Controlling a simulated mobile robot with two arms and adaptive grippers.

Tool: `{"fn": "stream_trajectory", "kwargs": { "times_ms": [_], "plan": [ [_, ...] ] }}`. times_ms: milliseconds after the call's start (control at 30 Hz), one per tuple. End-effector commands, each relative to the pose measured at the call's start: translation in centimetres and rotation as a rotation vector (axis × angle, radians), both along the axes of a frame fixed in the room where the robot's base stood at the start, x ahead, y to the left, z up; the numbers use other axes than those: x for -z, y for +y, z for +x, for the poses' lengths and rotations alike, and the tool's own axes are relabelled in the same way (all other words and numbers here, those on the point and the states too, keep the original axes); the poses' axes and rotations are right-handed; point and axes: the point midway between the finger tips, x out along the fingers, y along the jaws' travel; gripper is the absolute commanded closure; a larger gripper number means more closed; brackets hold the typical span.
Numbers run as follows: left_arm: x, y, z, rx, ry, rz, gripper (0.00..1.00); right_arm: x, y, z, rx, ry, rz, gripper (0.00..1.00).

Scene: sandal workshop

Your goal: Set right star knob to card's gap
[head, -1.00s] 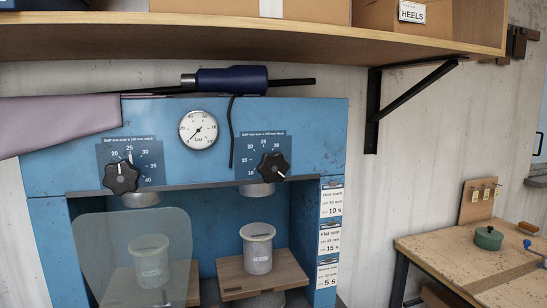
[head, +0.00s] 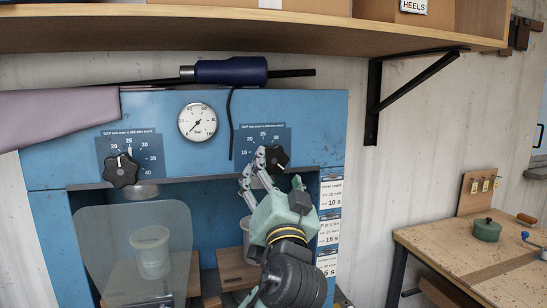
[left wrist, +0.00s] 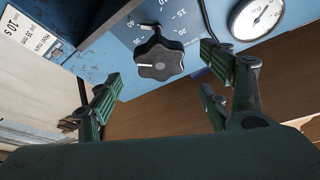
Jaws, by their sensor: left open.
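The right star knob (head: 278,157) is black and lobed, on the right blue dial plate (head: 250,138) of the blue press. My left gripper (head: 277,172) is open in front of and below it, with its fingers on either side. In the left wrist view the knob (left wrist: 158,60) shows beyond and between the spread fingertips (left wrist: 162,75), apparently not gripped; its white mark points left there. White cards (head: 331,193) on the press's right post list settings such as "10 s"; their gap figures are small. My right gripper is not in view.
The left star knob (head: 122,171) and a pressure gauge (head: 197,122) are on the same panel. A clear shield (head: 110,240) covers the left bay. A shelf (head: 300,32) overhangs the press, and a workbench (head: 465,252) stands at right.

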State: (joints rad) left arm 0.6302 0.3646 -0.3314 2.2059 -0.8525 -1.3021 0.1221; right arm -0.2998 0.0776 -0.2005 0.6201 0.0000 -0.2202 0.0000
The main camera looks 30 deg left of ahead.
Motion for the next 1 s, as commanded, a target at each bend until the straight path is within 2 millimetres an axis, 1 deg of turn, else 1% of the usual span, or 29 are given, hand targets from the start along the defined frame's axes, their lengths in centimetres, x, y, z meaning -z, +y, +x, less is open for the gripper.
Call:
{"fn": "stream_trajectory", "kwargs": {
  "times_ms": [33,100,333,500,733,767,1000],
  "plan": [
    [-0.7,0.6,0.5,-0.005,0.002,0.002,0.28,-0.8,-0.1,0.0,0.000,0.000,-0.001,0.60],
    [-1.2,1.3,1.4,-0.004,0.003,0.001,0.28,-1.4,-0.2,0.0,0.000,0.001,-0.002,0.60],
    [-2.0,3.2,3.9,-0.003,0.004,-0.001,0.28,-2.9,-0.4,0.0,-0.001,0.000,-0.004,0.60],
    [-2.2,3.8,4.6,-0.001,0.002,-0.002,0.28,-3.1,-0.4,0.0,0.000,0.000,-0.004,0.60],
    [-2.1,3.8,4.6,0.000,0.002,-0.003,0.28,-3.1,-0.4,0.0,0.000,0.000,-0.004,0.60],
    [-2.1,3.8,4.6,0.001,0.002,-0.003,0.30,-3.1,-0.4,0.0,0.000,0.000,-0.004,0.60],
    [-2.0,3.8,4.6,0.000,0.003,-0.004,0.51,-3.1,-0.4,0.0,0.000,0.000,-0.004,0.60]
  ]
}}
